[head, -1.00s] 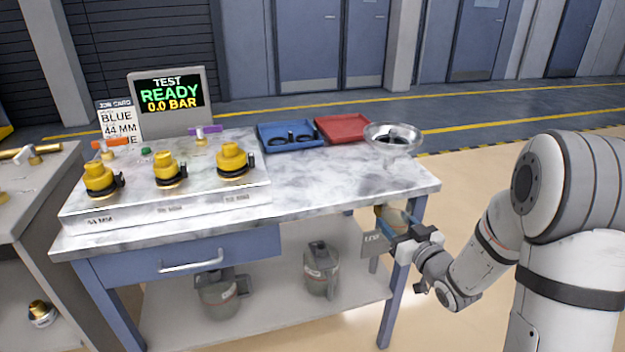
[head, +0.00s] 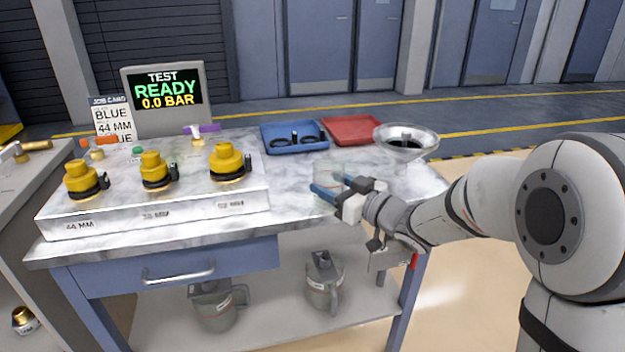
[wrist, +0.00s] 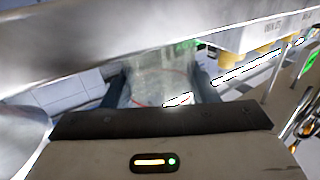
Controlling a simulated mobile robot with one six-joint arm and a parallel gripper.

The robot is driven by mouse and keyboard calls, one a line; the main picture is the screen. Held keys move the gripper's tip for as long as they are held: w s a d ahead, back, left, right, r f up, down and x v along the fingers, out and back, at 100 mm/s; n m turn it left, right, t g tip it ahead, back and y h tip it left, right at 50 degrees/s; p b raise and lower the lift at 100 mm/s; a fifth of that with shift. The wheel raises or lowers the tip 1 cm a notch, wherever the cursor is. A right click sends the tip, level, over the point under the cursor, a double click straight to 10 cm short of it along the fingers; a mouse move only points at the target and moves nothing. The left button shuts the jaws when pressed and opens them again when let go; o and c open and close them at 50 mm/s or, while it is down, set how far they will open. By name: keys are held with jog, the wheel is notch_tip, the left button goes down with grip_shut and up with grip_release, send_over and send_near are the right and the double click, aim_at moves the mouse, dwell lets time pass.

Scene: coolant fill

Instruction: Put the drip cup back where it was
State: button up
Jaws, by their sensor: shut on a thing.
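The drip cup (head: 327,170) is a clear, see-through cup with faint markings, at the front right part of the marble-topped bench (head: 290,190). My gripper (head: 333,186) is shut on it from the right, with its blue fingers on either side. The cup looks upright; I cannot tell if its base touches the top or hangs just above it. In the wrist view the cup (wrist: 165,75) sits between the two dark fingers, with a red line around it.
A funnel (head: 405,140) stands at the bench's back right, close to my arm. A blue tray (head: 292,148) and a red tray (head: 350,130) lie behind the cup. A metal block (head: 160,212) with yellow-capped fittings fills the left. Jugs (head: 323,282) stand on the lower shelf.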

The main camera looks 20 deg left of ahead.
aim_at(321, 179)
jog(key=x, duration=0.3)
jog(key=shift+w+a, duration=0.1)
jog(key=shift+a, duration=0.05)
jog(key=x, duration=0.1)
jog(key=b+x, duration=0.1)
jog(key=x, duration=0.1)
jog(key=shift+f, duration=0.35)
jog(key=shift+r, duration=0.15)
jog(key=o, duration=1)
jog(key=shift+f, duration=0.2)
jog(key=shift+o, duration=0.2)
